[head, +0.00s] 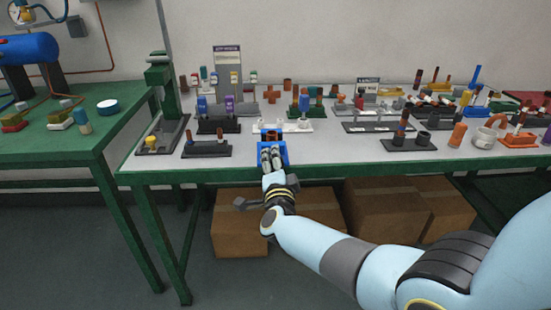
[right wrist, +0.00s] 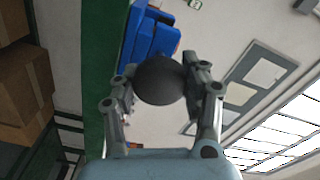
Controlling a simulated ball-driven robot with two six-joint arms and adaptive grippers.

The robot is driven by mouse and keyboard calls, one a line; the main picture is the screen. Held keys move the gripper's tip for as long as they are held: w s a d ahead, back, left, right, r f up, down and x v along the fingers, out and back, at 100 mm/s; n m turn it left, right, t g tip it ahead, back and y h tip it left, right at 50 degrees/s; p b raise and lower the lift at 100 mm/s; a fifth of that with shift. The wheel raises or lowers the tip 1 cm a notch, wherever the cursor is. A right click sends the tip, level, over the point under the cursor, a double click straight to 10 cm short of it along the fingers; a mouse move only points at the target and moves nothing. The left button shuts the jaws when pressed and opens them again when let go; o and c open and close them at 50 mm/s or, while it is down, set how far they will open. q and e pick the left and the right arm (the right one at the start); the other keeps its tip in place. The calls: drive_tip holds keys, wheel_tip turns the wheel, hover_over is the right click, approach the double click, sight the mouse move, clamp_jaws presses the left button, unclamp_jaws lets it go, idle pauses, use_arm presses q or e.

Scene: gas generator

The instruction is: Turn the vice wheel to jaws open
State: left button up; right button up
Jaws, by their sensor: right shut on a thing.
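A small blue vice (head: 284,150) stands at the front edge of the grey-topped bench, with an orange-brown part at its top. Its blue body also shows in the right wrist view (right wrist: 150,38). The vice wheel (right wrist: 160,80) is a dark round knob on the side of the vice facing me. My right gripper (head: 271,158) reaches in from the front and is shut on the wheel, one finger on each side. In the head view the fingers hide the wheel. How far apart the jaws are cannot be told. My left gripper is not in view.
The bench (head: 225,172) holds several dark racks with coloured pegs behind and beside the vice. A green press (head: 160,80) stands at the bench's left end. Cardboard boxes (head: 240,226) lie below. A green table (head: 60,147) with a blue tank is at left.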

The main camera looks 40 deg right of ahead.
drive_tip(key=shift+s+a+f+n+p, duration=0.1)
drive_tip(key=shift+n+p, duration=0.2)
drive_tip(key=shift+n, duration=0.7)
drive_tip(key=shift+f+n+p, duration=0.1)
drive_tip(key=shift+n+p, duration=0.2)
drive_tip(key=shift+n, duration=0.7)
drive_tip(key=o, duration=1.2)
drive_tip(key=shift+r, duration=0.15)
drive_tip(key=v, duration=1.2)
